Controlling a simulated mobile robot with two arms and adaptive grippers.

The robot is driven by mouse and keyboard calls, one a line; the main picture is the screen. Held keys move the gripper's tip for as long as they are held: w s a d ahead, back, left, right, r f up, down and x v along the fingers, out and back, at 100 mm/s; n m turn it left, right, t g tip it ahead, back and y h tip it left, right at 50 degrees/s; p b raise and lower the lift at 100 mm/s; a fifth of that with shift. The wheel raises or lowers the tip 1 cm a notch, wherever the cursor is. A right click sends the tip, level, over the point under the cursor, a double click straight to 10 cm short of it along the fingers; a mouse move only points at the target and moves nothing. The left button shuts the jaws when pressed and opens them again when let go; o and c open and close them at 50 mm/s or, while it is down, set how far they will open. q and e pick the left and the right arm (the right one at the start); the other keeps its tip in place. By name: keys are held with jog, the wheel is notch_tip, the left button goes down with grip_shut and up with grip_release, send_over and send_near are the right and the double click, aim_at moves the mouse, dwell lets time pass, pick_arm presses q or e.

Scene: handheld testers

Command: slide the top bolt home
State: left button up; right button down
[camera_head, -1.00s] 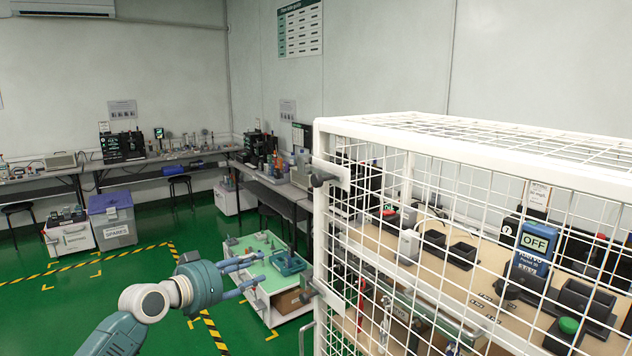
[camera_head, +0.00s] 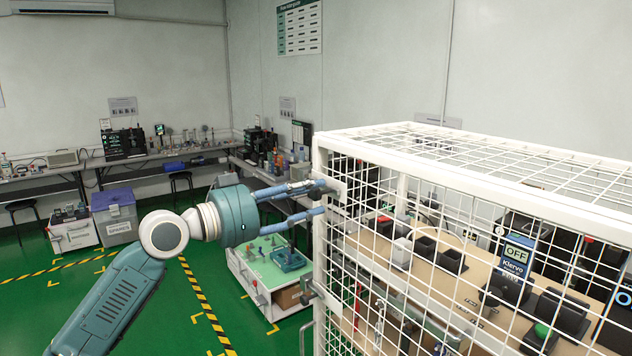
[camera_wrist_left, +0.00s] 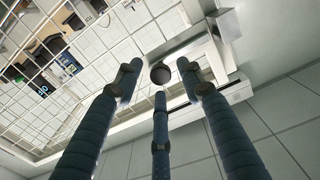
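The top bolt (camera_head: 338,191) sits on a white plate at the upper corner of the white mesh cage (camera_head: 318,245); in the head view my fingers cover its knob. In the left wrist view the dark round knob (camera_wrist_left: 160,72) shows just beyond and between my fingertips. My left gripper (camera_head: 322,198) has three blue-grey fingers, spread apart and reaching to the bolt from the left. The wrist view shows its fingers (camera_wrist_left: 166,82) around the knob with gaps. I cannot tell whether any finger touches it. My right gripper is not in view.
A lower bolt (camera_head: 310,290) sits farther down the same cage post. A low cart (camera_head: 258,272) stands behind my left arm. Green floor is open at the left.

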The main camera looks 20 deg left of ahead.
pick_arm(q)
jog(key=shift+p+x, duration=0.35)
jog(key=shift+x, duration=0.65)
jog(key=shift+w+d, duration=0.1)
jog(key=shift+w, duration=0.15)
jog(key=shift+f, duration=0.1)
